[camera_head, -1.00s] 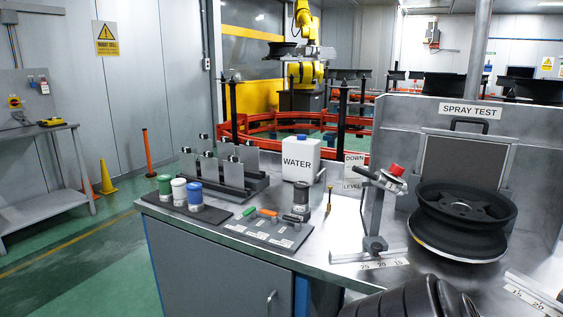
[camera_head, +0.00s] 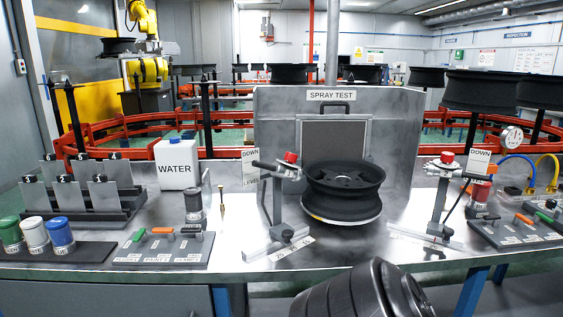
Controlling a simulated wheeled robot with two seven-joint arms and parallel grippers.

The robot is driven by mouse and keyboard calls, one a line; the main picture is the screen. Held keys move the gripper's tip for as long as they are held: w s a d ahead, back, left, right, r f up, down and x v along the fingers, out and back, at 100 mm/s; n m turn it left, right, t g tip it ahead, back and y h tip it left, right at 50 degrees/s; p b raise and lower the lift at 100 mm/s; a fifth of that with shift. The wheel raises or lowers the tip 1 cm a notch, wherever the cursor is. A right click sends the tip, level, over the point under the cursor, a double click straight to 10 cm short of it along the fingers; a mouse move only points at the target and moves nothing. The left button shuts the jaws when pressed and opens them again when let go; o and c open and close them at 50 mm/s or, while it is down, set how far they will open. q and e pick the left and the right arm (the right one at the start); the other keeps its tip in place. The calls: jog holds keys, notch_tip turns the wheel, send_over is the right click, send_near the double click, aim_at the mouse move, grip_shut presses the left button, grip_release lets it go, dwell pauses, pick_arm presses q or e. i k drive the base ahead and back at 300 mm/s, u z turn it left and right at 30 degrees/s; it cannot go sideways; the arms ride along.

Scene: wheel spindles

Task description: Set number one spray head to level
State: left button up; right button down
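Two spray stands flank a black wheel (camera_head: 345,185) on the spray test bench. The left spray head (camera_head: 283,166), with a red cap, sits on top of a grey post and looks tilted. A sign (camera_head: 250,165) reading DOWN and LEVEL stands behind it. The right spray head (camera_head: 443,163) also has a red part, on a leaning post, with a DOWN sign (camera_head: 480,160) beside it. I cannot read which head is number one. Neither of my grippers shows; only a black ribbed part of my own arm is at the bottom.
A white WATER jug (camera_head: 176,168) and a tool mat (camera_head: 165,250) stand left of the left stand. Coloured cups (camera_head: 60,232) and upright panels (camera_head: 80,195) are further left. Another tool mat (camera_head: 515,232) lies at the right. The bench front between the stands is mostly clear.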

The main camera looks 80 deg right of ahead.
aim_at(291, 171)
jog(key=z, duration=2.4)
